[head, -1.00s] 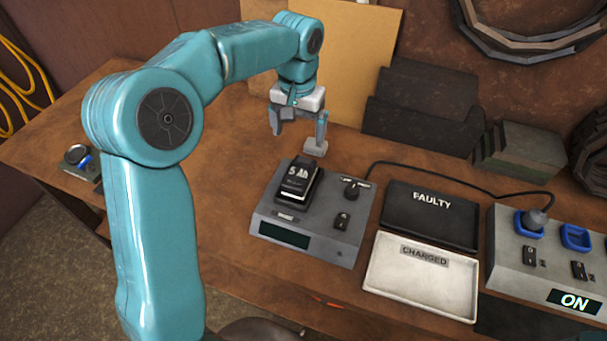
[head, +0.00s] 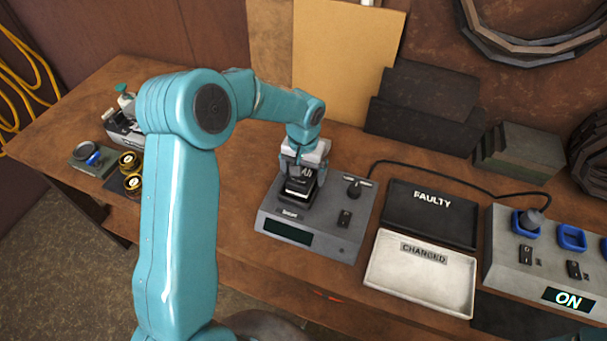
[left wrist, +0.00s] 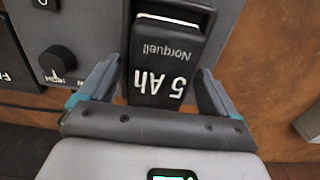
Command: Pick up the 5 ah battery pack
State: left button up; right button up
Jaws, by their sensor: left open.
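The 5 Ah battery pack (head: 298,190) is black with white lettering and sits on the grey tester (head: 330,225) with a dark display. In the left wrist view the battery pack (left wrist: 168,55) shows "5 Ah" and "Norquell" upside down. My left gripper (head: 303,172) is at the pack's back end, above the tester. In the left wrist view its open fingers (left wrist: 160,85) stand on either side of the pack's labelled end, with a small gap visible on each side. My right gripper is not in view.
Right of the tester lie a black FAULTY tray (head: 400,215) and a white CHARGED tray (head: 377,283). A grey unit (head: 507,255) with blue sockets and an ON display stands at far right. A black cable (head: 450,173) runs behind the trays. Gold cylinders (head: 132,173) stand at left.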

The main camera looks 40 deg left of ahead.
pick_arm(q)
jog(key=shift+s+d+r, duration=0.15)
jog(key=shift+s, duration=0.1)
jog(key=shift+c, duration=0.3)
jog(key=shift+w, duration=0.15)
jog(key=c, duration=1.5)
